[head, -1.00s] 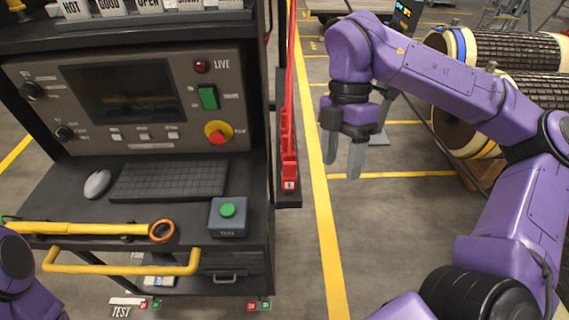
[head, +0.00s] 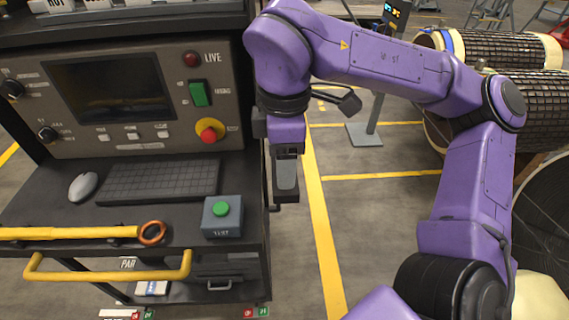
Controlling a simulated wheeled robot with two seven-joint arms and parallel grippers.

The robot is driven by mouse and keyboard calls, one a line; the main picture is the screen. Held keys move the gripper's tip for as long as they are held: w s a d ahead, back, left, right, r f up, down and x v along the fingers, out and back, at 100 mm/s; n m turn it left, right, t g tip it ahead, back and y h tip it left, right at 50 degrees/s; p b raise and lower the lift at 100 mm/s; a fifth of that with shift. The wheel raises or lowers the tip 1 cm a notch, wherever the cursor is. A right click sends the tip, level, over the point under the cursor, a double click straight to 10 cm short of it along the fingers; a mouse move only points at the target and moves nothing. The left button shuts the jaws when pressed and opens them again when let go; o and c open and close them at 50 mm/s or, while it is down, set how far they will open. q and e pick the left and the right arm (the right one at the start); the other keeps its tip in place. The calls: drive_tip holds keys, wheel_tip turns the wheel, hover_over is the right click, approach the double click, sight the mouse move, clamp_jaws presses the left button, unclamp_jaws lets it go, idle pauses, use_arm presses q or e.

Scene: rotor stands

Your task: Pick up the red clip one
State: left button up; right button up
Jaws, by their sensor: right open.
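The red clip one is hidden in the head view now; my right arm and gripper cover the side of the cart where red clips hung. My right gripper (head: 285,192) points down just right of the cart's right edge, seen nearly edge-on, with its fingers overlapping in the picture. It is open; whether the clip is between its fingers cannot be seen. My left gripper is out of view.
The cart's console has a TEST box with a green button (head: 221,209), a keyboard (head: 158,181), a mouse (head: 83,187) and a yellow tool with an orange ring (head: 152,233). A yellow handle (head: 108,275) juts from its front. Open floor lies right of the cart.

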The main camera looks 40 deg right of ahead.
drive_tip(key=shift+d+f, duration=0.1)
drive_tip(key=shift+f, duration=0.2)
clamp_jaws()
wheel_tip(320, 180, up, 10)
drive_tip(key=shift+r, duration=0.1)
